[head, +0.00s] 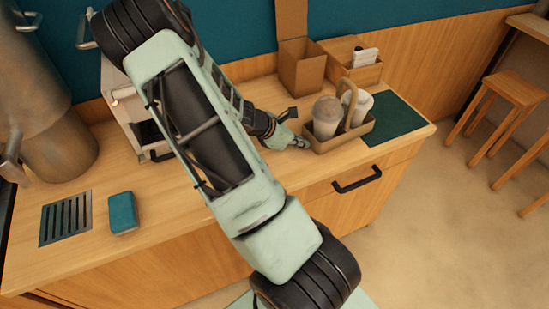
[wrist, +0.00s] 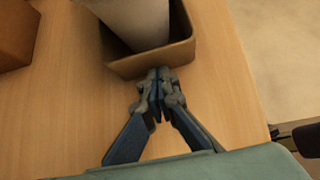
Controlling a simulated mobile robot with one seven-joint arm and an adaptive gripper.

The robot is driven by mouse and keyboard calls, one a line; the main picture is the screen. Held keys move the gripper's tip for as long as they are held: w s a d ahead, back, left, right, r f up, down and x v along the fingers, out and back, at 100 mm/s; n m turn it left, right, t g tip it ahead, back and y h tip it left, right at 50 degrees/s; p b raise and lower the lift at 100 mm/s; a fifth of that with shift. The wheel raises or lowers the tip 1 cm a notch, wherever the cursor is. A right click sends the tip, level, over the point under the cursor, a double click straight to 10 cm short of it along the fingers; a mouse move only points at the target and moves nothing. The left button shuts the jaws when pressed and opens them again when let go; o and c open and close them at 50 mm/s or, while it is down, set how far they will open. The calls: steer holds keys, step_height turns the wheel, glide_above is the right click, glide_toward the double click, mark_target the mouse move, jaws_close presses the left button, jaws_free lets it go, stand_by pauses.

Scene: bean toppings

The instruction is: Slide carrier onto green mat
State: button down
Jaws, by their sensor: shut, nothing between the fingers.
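The carrier (head: 341,142) is a tan open tray with an upright arched handle, standing on the wooden counter with two pale containers in it. The green mat (head: 396,121) is a dark green rectangle on the counter just right of the carrier. Part of the mat may be hidden behind the carrier. My gripper (head: 301,142) is shut and empty at the carrier's left side, low near the counter. In the wrist view, my gripper (wrist: 159,77) has its fingertips together at the wall of the carrier (wrist: 152,65), touching or nearly touching it.
A tall wooden box (head: 301,68) and a wooden bin (head: 352,70) stand behind the carrier. A teal sponge-like block (head: 123,213) and a dark slotted grate (head: 66,219) lie at the left. The counter's front edge runs close to the carrier. Wooden stools (head: 512,95) stand at the right.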

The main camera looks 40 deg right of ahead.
steer(key=s+d, duration=0.1)
steer(key=d, duration=0.6)
steer(key=s+d, duration=0.1)
steer(key=d, duration=0.5)
steer(key=s+d, duration=0.1)
steer(key=d, duration=0.6)
steer(key=shift+s+d, duration=0.3)
